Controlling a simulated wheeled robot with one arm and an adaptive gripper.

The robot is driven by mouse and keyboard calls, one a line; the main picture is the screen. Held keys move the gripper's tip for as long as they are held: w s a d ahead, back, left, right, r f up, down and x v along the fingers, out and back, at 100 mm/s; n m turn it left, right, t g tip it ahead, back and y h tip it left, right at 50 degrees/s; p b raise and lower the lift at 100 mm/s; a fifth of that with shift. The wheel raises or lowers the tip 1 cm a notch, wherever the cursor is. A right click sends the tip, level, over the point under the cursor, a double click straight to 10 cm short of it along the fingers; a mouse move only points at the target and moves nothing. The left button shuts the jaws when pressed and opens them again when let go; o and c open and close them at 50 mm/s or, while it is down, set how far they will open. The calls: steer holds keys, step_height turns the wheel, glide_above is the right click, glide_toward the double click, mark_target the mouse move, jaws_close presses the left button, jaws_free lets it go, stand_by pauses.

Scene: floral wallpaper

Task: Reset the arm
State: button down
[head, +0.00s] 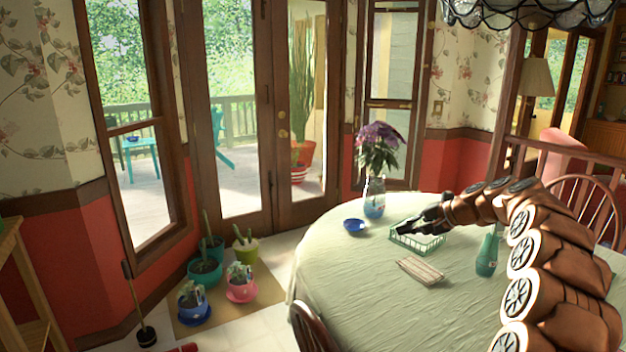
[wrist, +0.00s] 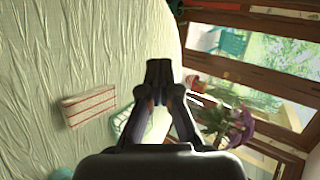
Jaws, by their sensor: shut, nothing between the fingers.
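My arm (head: 545,245) reaches from the right over the round table (head: 335,265) with its pale green cloth. My gripper (head: 402,231) is over the green wire basket (head: 420,243) in the head view, and its fingers are shut with nothing held. In the wrist view the closed fingertips (wrist: 159,72) point away over the cloth, and the basket (wrist: 128,117) shows partly hidden beside the fingers. I cannot tell whether the fingers touch the basket.
On the table are a small blue bowl (head: 354,226), a flower vase (head: 374,200), a flat striped block (head: 420,270) and a green bottle (head: 487,252). The cloth at the front left is clear. Potted cacti (head: 205,265) stand on the floor, and a chair (head: 312,330) is at the table's front.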

steer(key=s+a+r+n+g+h+p, duration=0.1)
steer(key=s+a+n+g, duration=0.1)
steer(key=s+a, duration=0.45)
steer(key=s+a+r+n+g+p, duration=0.1)
steer(key=s+a+r+n+g, duration=0.15)
steer(key=s, duration=0.75)
steer(key=s+a+r+n+g+h+p, duration=0.1)
steer(key=s+a, duration=0.4)
steer(key=s, duration=0.3)
steer(key=s+d+f+n+g+h+p, duration=0.1)
steer(key=s+d+f+h, duration=0.1)
steer(key=s, duration=0.9)
steer(key=s+d+f+n+g+h+p, duration=0.1)
steer(key=s+d+h+p, duration=0.1)
steer(key=s, duration=0.8)
steer(key=s+d+f+n+g+h+p, duration=0.1)
steer(key=s+d+f+h, duration=0.1)
steer(key=s, duration=0.9)
steer(key=shift+s+d+f, duration=0.3)
steer(key=shift+s+d, duration=0.05)
steer(key=shift+d, duration=0.2)
